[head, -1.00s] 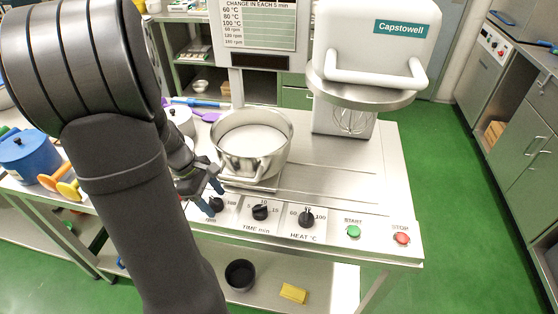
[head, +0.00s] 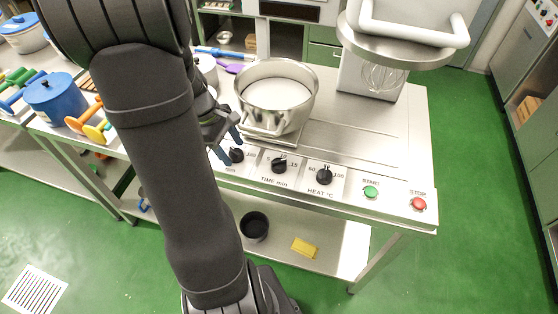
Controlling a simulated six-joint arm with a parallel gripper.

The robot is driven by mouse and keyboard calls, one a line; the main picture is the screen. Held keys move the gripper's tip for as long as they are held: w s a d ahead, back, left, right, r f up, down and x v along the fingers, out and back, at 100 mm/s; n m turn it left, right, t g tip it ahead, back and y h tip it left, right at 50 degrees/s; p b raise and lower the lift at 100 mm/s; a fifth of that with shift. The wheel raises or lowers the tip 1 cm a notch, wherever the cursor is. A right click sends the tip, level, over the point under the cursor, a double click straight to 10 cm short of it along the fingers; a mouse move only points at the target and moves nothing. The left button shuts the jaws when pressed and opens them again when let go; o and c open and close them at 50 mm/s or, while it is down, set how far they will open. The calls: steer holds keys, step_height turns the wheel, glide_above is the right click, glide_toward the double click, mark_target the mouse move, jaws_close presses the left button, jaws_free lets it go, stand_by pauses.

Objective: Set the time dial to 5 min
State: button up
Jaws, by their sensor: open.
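The time dial (head: 279,166) is a black knob marked TIME min on the sloped front panel (head: 300,187). The marks 10 and 15 show around it; its exact pointer setting is too small to tell. My gripper (head: 229,144) is left of the time dial, just above and behind the rpm dial (head: 236,156). Its bluish fingers are apart and empty, and no contact with the rpm dial can be made out. My dark arm crosses the left of the view and hides the panel's left end.
The heat dial (head: 324,176), green START button (head: 371,192) and red STOP button (head: 418,204) lie to the right. A steel kettle (head: 277,98) with white contents stands behind the dials, its handle near my gripper. A mixer (head: 400,40) stands behind right.

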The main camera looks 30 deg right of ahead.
steer(key=a+r+m, duration=0.1)
steer(key=w+a+r+m+y, duration=0.1)
steer(key=w+a+r+y, duration=0.1)
steer(key=a, duration=0.1)
steer(key=shift+r+m+t, duration=0.25)
steer(key=shift+m+t, duration=0.05)
steer(key=shift+m, duration=0.1)
steer(key=s+m, duration=0.2)
steer(key=s+d+r+m+y, duration=0.1)
steer(key=s+m, duration=0.1)
steer(key=s+d+m+y, duration=0.1)
steer(key=s, duration=0.1)
steer(key=shift+s+r+m, duration=0.15)
steer(key=shift+s+m, duration=0.1)
steer(key=shift+m, duration=0.15)
steer(key=s+d+r+m+y, duration=0.1)
steer(key=s+d+r+m, duration=0.1)
steer(key=s+m, duration=0.65)
steer(key=m+t+h, duration=0.3)
steer(key=m+t, duration=0.4)
steer(key=m, duration=2.4)
glide_toward(279, 162)
steer(key=x, duration=0.9)
steer(key=shift+w+f, duration=0.1)
steer(key=shift+f, duration=0.25)
